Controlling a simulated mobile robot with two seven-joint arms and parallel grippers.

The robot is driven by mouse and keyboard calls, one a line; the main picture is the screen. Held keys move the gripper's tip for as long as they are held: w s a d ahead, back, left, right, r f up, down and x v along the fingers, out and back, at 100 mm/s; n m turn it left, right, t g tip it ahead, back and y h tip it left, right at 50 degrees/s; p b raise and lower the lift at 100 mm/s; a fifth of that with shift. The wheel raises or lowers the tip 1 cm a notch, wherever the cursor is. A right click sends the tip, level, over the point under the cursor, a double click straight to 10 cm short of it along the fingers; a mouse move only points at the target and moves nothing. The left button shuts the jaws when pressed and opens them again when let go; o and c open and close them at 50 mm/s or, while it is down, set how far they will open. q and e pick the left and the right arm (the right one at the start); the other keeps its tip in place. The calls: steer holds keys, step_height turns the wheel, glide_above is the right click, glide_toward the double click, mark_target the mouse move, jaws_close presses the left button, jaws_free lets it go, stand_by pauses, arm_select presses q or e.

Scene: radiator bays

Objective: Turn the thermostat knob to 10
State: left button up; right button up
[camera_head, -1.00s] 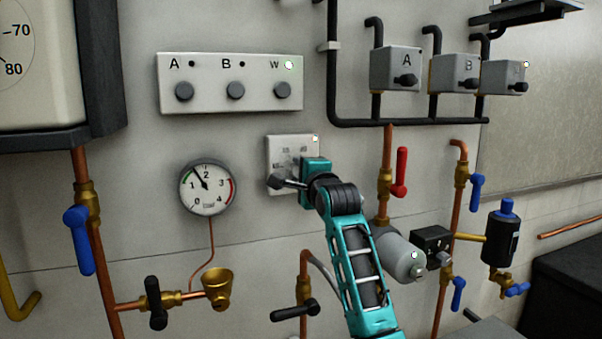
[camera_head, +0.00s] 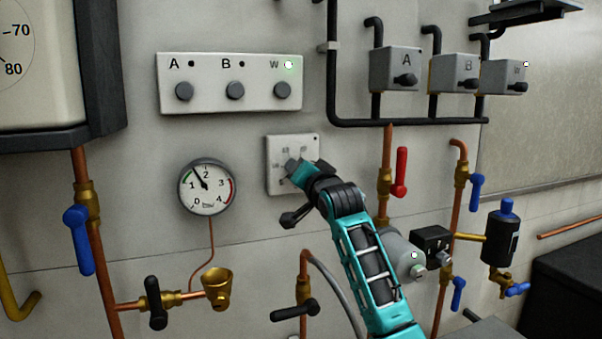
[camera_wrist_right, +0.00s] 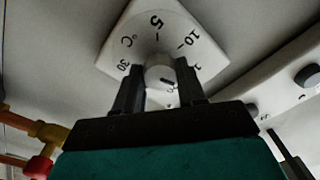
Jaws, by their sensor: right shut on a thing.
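The thermostat (camera_head: 276,149) is a pale square plate on the wall in the head view, partly hidden by my right gripper. In the right wrist view its plate (camera_wrist_right: 138,25) shows tilted, with 5, 10, 30 and °C readable. Other markings are hidden or unclear. The round, pale knob (camera_wrist_right: 160,76) has a dark mark on its face, toward the lower right. My right gripper (camera_head: 292,167) reaches the plate from the lower right. Its two black fingers (camera_wrist_right: 160,90) are shut on the knob, one on each side. My left gripper is not in view.
A panel (camera_head: 222,104) with three grey knobs is above the thermostat. A pressure gauge (camera_head: 208,187) is to its left. A red-handled valve (camera_head: 401,172) and a grey cylinder (camera_head: 398,254) are close to my right arm on its right.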

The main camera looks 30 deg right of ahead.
steer(key=n, duration=1.3)
steer(key=shift+f, duration=0.1)
stand_by(0.3)
steer(key=o, duration=1.1)
steer(key=shift+c, duration=0.2)
steer(key=b+v, duration=0.1)
steer(key=v, duration=1.1)
steer(key=shift+s+r+b, duration=0.3)
steer(key=shift+s+b, duration=0.1)
steer(key=shift+s, duration=0.05)
